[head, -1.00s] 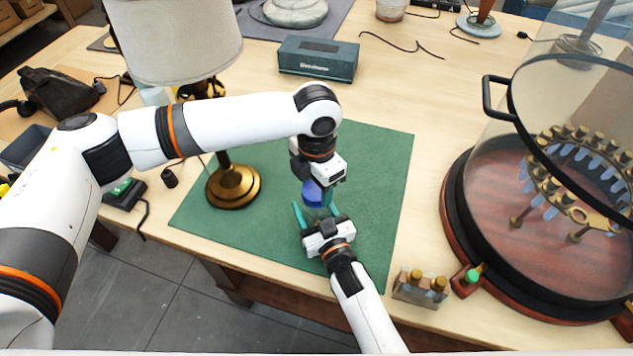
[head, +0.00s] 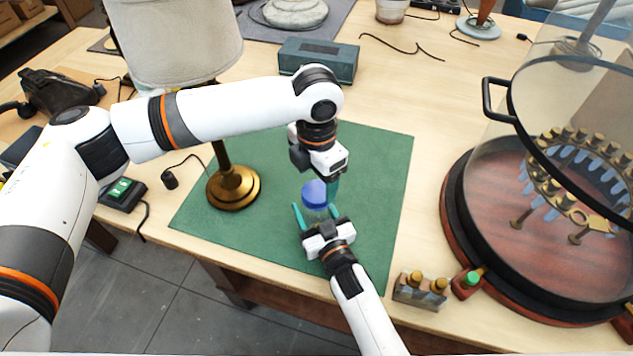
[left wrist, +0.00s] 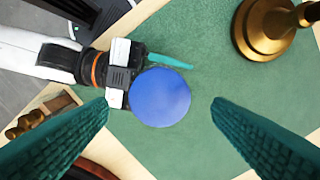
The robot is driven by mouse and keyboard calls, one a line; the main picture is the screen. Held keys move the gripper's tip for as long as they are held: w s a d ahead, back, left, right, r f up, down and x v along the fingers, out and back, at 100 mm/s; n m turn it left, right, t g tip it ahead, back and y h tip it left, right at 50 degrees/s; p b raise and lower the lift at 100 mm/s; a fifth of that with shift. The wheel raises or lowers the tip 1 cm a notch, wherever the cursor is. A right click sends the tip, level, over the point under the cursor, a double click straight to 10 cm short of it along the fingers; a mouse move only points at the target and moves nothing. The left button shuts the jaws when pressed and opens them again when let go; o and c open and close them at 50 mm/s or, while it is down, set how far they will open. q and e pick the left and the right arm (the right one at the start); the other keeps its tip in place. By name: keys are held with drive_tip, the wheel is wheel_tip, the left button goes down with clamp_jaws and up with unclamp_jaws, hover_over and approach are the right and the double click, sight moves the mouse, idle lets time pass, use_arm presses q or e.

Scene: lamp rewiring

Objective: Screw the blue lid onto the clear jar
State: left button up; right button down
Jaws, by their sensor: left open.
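The clear jar (head: 315,213) stands upright over the green mat, with the blue lid (head: 314,192) on top of it. The lid also shows as a round blue disc in the left wrist view (left wrist: 160,97), hiding the jar under it. My left gripper (head: 331,187) is open and empty, just above the lid; its teal fingers stand wide apart on either side of the lid in the left wrist view. My right gripper (head: 316,212) reaches in from the front with its fingers on both sides of the jar and appears shut on it. Whether the lid's threads are engaged cannot be seen.
The green mat (head: 375,170) is otherwise mostly clear. A brass-based lamp (head: 232,187) stands left, under my left arm. A dark box (head: 318,60) is behind. A round wooden base with a glass dome (head: 470,200) is at right. Small brass-topped parts (head: 420,288) sit near the front edge.

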use_arm(q)
drive_tip(key=shift+r, duration=0.65)
drive_tip(key=shift+c, duration=0.3)
